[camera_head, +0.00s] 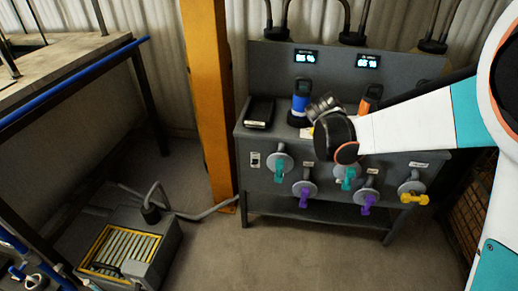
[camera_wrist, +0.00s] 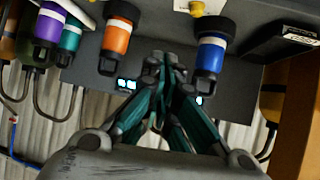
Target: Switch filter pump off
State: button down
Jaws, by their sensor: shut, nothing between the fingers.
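A grey box (camera_head: 130,248) with a yellow-edged slatted top and a hose stands on the floor at lower left in the head view; it looks like the filter pump. Its hose runs right, toward the grey bench (camera_head: 285,212). A small pale switch plate (camera_head: 255,160) sits on the bench front, left of the valves; I cannot tell its setting or what it controls. My gripper (camera_wrist: 165,65) is shut and empty in the wrist view, pointing toward the bench's back panel. In the head view my wrist hides much of it, above the bench top near the blue-topped device.
A blue-topped device (camera_head: 300,102) and an orange one (camera_head: 371,98) stand on the bench, near a black box (camera_head: 259,113). Teal, purple and yellow valve handles (camera_head: 414,198) project from its front. An orange post (camera_head: 208,90) stands left. The floor between is clear.

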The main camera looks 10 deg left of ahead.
jog(key=w+a+f+n+t+b, duration=0.1)
jog(key=w+a+f, duration=0.2)
jog(key=a+f, duration=0.5)
jog(key=w+a+f+t+b, duration=0.1)
jog(key=w+a+f, duration=0.3)
jog(key=a+f, duration=0.3)
jog(key=s+a+f+t+y, duration=0.1)
jog(key=s+a+f, duration=0.1)
jog(key=a+f, duration=0.4)
jog(key=s+a+f+n+t+y+b, duration=0.1)
jog(key=s+a+f+t, duration=0.1)
jog(key=a+f, duration=0.5)
notch_tip(320, 180, down, 5)
jog(key=shift+s+a+f+y, duration=0.1)
jog(key=shift+s+a+y, duration=0.2)
jog(key=shift+y, duration=0.1)
